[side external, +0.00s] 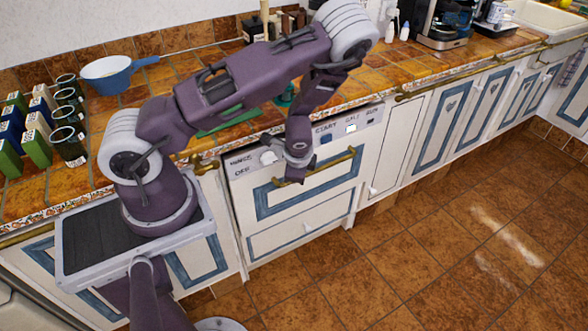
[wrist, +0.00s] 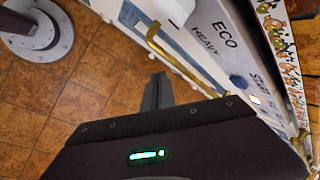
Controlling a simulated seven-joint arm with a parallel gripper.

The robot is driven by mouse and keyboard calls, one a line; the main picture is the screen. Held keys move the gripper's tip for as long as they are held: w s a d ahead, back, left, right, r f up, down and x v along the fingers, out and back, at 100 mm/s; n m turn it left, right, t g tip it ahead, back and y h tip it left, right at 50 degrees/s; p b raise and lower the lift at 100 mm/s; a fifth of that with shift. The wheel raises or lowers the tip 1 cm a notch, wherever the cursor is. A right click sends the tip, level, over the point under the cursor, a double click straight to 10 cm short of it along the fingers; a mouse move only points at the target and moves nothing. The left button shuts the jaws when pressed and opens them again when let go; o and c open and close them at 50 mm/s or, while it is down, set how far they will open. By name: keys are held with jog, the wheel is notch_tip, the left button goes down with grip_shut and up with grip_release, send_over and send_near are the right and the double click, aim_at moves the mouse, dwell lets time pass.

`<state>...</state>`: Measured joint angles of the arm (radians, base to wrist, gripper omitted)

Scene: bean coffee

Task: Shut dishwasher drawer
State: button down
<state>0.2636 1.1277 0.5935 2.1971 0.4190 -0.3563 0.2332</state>
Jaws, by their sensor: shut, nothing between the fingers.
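The dishwasher (side external: 300,225) is white with blue trim and stands under the counter. Its upper drawer front (side external: 308,202) carries a brass handle (side external: 335,162) and sits about in line with the fronts around it; a small gap cannot be ruled out. My gripper (side external: 284,182) is shut and empty, pointing down in front of the drawer, close to the left end of the handle. In the wrist view the dark fingers (wrist: 157,92) show beside the brass handle (wrist: 165,50), over the floor side. Whether they touch the handle or front cannot be told.
The control panel (side external: 340,130) lies above the drawer, under the tiled counter edge (side external: 385,92). Cartons (side external: 36,148), dark mugs (side external: 68,145) and a blue pan (side external: 108,75) stand on the left counter. The tiled floor (side external: 430,240) in front is clear.

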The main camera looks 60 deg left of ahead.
jog(key=w+a+n+t+y, duration=0.1)
jog(key=w+a+n+t, duration=0.15)
jog(key=w+n, duration=0.55)
jog(key=w+a+f+n, duration=0.1)
jog(key=w+a+f, duration=0.1)
jog(key=a+f, duration=0.3)
notch_tip(320, 180, down, 2)
jog(key=shift+w+f, duration=0.25)
jog(key=shift+w, duration=0.15)
jog(key=shift+a+g, duration=0.2)
jog(key=shift+g, duration=0.05)
